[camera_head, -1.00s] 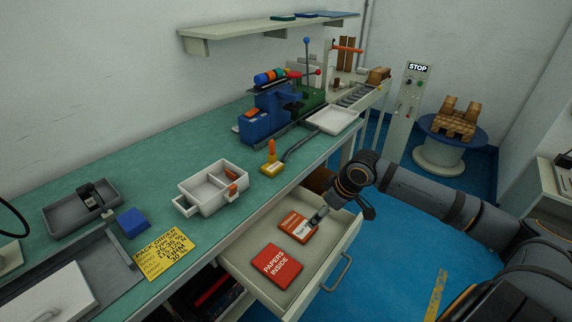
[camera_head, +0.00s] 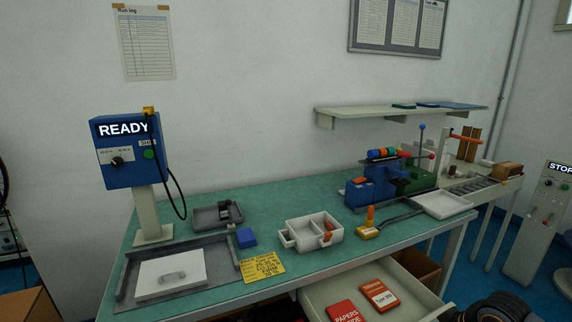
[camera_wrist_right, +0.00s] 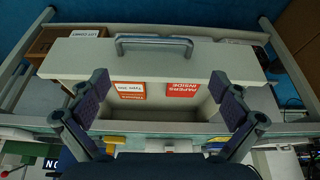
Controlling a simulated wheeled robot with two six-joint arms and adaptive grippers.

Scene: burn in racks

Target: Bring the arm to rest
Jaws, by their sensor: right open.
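My right gripper (camera_wrist_right: 160,82) is open and empty, its two fingers spread wide in the right wrist view. Past the fingers is the pulled-out drawer (camera_wrist_right: 76,57) with its grey handle. In the head view, a dark part of my right arm (camera_head: 497,307) shows at the bottom right, beside the open drawer (camera_head: 318,297); the fingers cannot be made out there. A red booklet (camera_head: 345,312) and an orange booklet (camera_head: 380,295) lie in the drawer. My left gripper is not in view.
The green bench (camera_head: 215,303) carries a white divided box (camera_head: 297,240), a grey tray (camera_head: 205,219), a white lidded plate (camera_head: 170,275) and a blue READY unit (camera_head: 133,160). A STOP post (camera_head: 540,222) stands at the right. The drawer juts out from the bench front.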

